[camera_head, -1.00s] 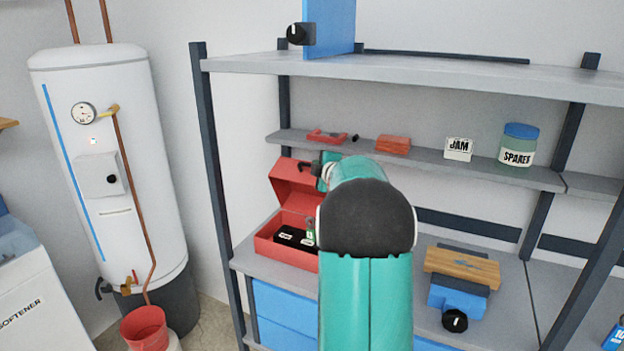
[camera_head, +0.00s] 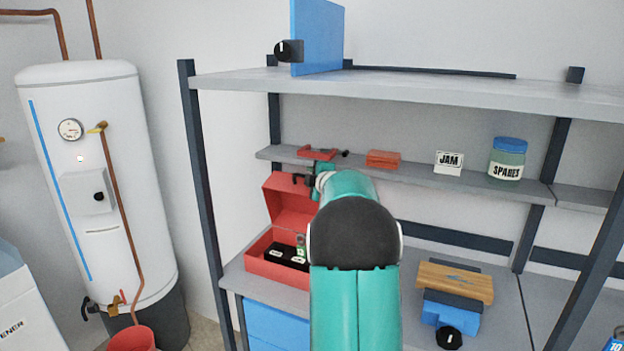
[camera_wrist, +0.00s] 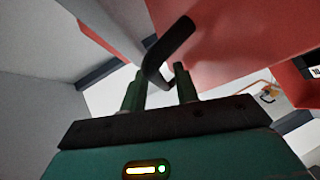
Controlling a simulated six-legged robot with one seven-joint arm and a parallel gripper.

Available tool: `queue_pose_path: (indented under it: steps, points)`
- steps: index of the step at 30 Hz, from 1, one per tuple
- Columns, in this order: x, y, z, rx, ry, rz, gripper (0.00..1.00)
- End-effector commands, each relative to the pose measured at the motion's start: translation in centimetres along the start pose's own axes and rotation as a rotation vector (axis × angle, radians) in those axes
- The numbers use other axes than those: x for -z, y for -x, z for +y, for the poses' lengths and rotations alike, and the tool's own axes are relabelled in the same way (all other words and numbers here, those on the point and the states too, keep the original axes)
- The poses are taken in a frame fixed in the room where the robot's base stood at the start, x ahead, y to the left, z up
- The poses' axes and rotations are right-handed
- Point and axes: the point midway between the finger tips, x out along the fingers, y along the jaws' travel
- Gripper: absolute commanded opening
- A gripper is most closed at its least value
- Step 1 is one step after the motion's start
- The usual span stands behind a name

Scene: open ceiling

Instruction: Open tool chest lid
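The red tool chest (camera_head: 268,262) stands on the shelf unit's worktop at left of centre in the head view. Its lid (camera_head: 290,203) is raised and leans back, showing dark contents inside. A black handle (camera_head: 302,180) is on the lid's upper edge. My gripper (camera_head: 312,182) is at that edge, partly hidden by my arm. In the wrist view the lid (camera_wrist: 225,45) fills the upper right. The curved black handle (camera_wrist: 165,52) reaches down to my gripper (camera_wrist: 160,88). The fingers are apart, with the handle's lower part around the gap. Contact with it is unclear.
A narrow shelf (camera_head: 410,177) above the worktop holds a red tray (camera_head: 318,154), red blocks (camera_head: 383,159), a JAM card (camera_head: 449,163) and a SPARES jar (camera_head: 507,160). A wooden-topped blue item (camera_head: 455,282) is right of my arm. A dark post (camera_head: 204,200) stands left of the chest.

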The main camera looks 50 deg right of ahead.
Motion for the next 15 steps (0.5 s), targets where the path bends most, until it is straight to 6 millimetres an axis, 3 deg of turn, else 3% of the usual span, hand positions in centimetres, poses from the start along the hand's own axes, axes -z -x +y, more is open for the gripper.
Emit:
queue_pose_path:
  steps: [9,15]
  points:
    - [-0.4,0.1,-0.3,0.006,-0.002,-0.005,0.33]
    - [-0.3,2.5,-0.2,0.004,-0.002,-0.005,0.33]
